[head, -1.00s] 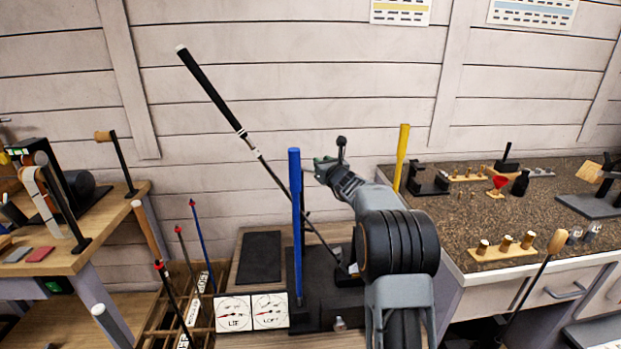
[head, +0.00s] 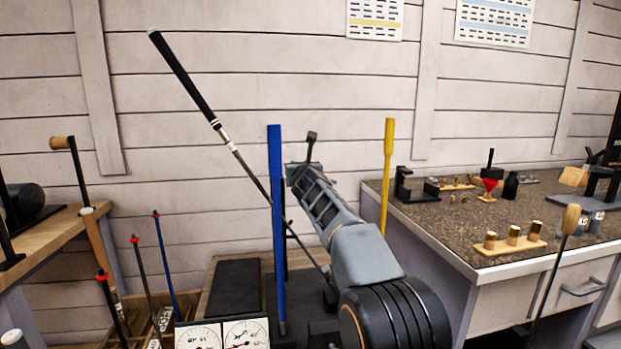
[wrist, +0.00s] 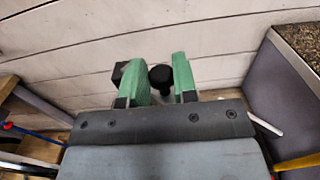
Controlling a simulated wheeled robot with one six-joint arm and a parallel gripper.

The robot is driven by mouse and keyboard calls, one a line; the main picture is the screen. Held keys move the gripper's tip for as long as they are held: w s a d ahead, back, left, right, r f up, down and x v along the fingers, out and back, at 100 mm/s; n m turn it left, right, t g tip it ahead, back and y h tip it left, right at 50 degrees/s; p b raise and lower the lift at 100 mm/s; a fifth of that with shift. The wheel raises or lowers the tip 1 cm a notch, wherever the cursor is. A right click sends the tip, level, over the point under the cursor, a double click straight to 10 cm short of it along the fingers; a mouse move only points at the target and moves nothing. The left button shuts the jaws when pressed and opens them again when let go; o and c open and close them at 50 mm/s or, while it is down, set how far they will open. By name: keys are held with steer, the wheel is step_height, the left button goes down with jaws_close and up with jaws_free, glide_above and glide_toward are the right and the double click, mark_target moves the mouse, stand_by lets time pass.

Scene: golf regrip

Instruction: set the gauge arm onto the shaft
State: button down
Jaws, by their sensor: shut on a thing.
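The golf club shaft (head: 250,176), with a black grip (head: 180,70) at its upper end, slants from upper left down to the right and passes behind a blue post (head: 277,220). My gripper (head: 295,172) is just right of the post in the head view, near the shaft; the depth gap is unclear. In the wrist view its green fingers (wrist: 158,80) are shut on a dark knobbed piece (wrist: 160,74), apparently the gauge arm, whose black knob (head: 311,137) sticks up in the head view. The rest of the piece is hidden. Two dials (head: 222,336) stand at the lower front.
A yellow post (head: 388,165) stands to the right, beside a speckled counter (head: 440,222) with small brass pieces on a wooden block (head: 510,244). Several clubs stand in a rack (head: 165,318) at lower left. The white plank wall (head: 330,60) is behind.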

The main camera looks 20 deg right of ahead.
steer(key=shift+a, duration=0.15)
steer(key=c, duration=1.1)
jaws_free()
steer(key=shift+o, duration=0.7)
steer(key=s+a+b, duration=0.1)
steer(key=s+b, duration=0.2)
steer(key=s, duration=1)
steer(key=shift+s+a+b, duration=0.2)
steer(key=shift+s+b, duration=0.15)
steer(key=shift+b, duration=0.05)
